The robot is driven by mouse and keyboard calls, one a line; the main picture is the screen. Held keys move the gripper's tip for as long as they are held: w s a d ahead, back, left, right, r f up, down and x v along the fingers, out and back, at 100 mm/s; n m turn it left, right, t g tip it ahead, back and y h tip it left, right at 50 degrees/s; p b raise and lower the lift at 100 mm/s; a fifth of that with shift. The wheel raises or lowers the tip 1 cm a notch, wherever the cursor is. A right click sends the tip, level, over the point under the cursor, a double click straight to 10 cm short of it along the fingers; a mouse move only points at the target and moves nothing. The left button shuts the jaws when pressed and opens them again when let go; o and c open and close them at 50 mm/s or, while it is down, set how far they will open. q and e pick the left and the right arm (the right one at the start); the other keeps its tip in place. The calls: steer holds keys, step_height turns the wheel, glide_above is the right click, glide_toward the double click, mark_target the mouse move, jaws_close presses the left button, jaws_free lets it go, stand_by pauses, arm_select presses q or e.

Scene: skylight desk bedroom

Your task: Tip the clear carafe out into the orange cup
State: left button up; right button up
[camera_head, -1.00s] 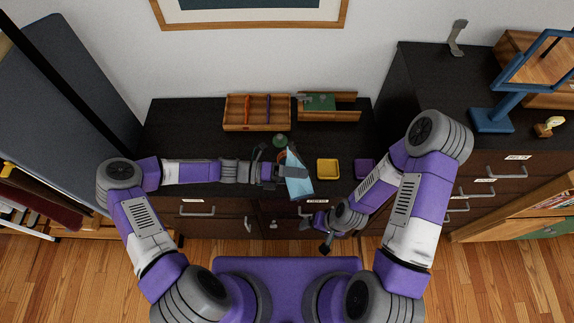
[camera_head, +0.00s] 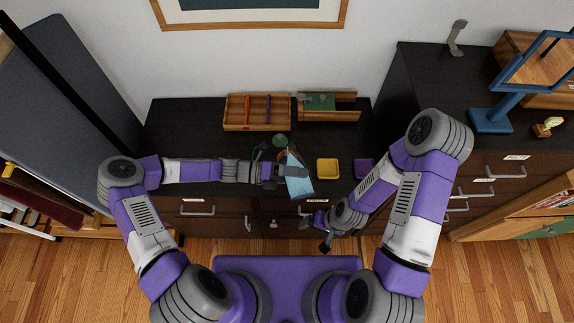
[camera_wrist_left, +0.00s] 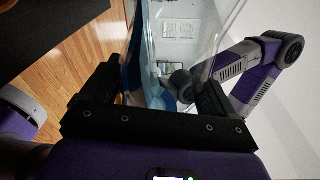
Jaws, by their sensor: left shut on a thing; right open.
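The clear carafe (camera_head: 300,187) looks pale blue and is tilted above the front edge of the dark dresser. My left gripper (camera_head: 287,172) is shut on it from the left. In the left wrist view the carafe (camera_wrist_left: 165,55) stands between the fingers, with blue content seen through its clear wall. The orange cup (camera_head: 282,157) shows only as a sliver behind the gripper and the carafe's upper end; most of it is hidden. I cannot tell whether anything flows into it. My right gripper (camera_head: 317,234) is open and empty, low in front of the drawers.
A yellow dish (camera_head: 328,169) and a purple dish (camera_head: 364,169) stand right of the carafe. A green round thing (camera_head: 280,141) is just behind the cup. A wooden tray (camera_head: 257,127) and a wooden holder (camera_head: 328,115) stand at the back. The dresser's left part is mostly clear.

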arm_select(q)
steer(key=shift+r, duration=0.15)
stand_by(0.5)
steer(key=shift+r+p, duration=0.1)
steer(key=shift+p, duration=0.3)
stand_by(0.6)
steer(key=shift+f+m+y, duration=0.3)
steer(key=shift+f+m, duration=0.6)
steer(key=shift+f, duration=0.2)
steer(key=shift+w+f+m+t+b, duration=0.15)
steer(key=shift+f+m+t+b, duration=0.15)
steer(key=shift+f+m+b, duration=0.3)
steer(key=shift+w+f+m+y, duration=0.1)
steer(key=shift+f+m+y, duration=0.2)
steer(key=shift+f+y, duration=0.1)
